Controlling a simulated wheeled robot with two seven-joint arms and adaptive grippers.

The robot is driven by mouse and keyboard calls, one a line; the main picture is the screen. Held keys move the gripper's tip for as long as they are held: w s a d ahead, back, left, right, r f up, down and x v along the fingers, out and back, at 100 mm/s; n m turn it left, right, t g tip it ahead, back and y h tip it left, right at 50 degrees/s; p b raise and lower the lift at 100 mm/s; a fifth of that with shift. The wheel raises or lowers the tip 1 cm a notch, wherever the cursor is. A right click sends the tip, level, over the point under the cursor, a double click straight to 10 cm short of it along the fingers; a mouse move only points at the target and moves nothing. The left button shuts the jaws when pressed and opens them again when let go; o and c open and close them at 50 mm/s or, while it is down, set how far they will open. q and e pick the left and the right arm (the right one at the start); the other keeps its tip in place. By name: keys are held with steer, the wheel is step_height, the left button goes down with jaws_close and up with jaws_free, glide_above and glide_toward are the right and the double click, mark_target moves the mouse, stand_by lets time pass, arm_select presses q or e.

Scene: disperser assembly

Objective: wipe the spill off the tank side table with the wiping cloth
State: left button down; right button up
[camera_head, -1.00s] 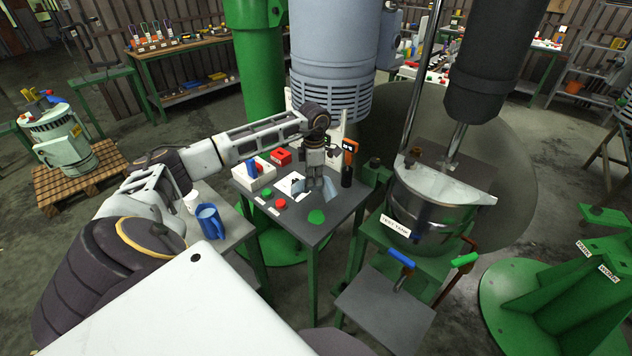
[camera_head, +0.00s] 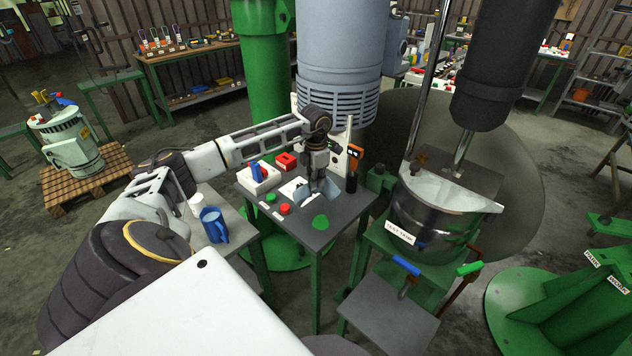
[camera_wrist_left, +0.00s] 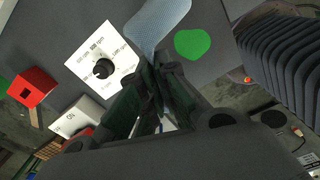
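The tank side table (camera_head: 345,206) is a dark grey top on green legs. A flat green spill (camera_head: 320,222) lies near its front edge; it also shows in the left wrist view (camera_wrist_left: 192,43). My left gripper (camera_head: 317,180) is over the table, just behind the spill, pointing down. Its fingers, in the left wrist view (camera_wrist_left: 157,75), are closed on the light blue wiping cloth (camera_wrist_left: 160,20). The cloth hangs below the fingers and sits beside the green patch; I cannot tell whether it touches the tabletop. My right gripper is not in view.
The table also bears a white dial card (camera_wrist_left: 103,67), a red block (camera_head: 286,161), a white box (camera_head: 258,180), red (camera_head: 284,209) and green buttons, and an orange-black handheld device (camera_head: 353,165). The steel tank (camera_head: 440,215) stands right.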

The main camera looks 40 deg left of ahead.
arm_select(q)
steer(key=shift+f+b, duration=1.85)
steer(key=shift+f, duration=1.2)
steer(key=shift+f+b, duration=0.85)
steer(key=shift+f, duration=0.6)
steer(key=c, duration=2.1)
jaws_free()
steer(key=o, duration=0.5)
steer(key=shift+c, duration=0.2)
steer(key=o, duration=1)
steer(key=shift+f, duration=0.2)
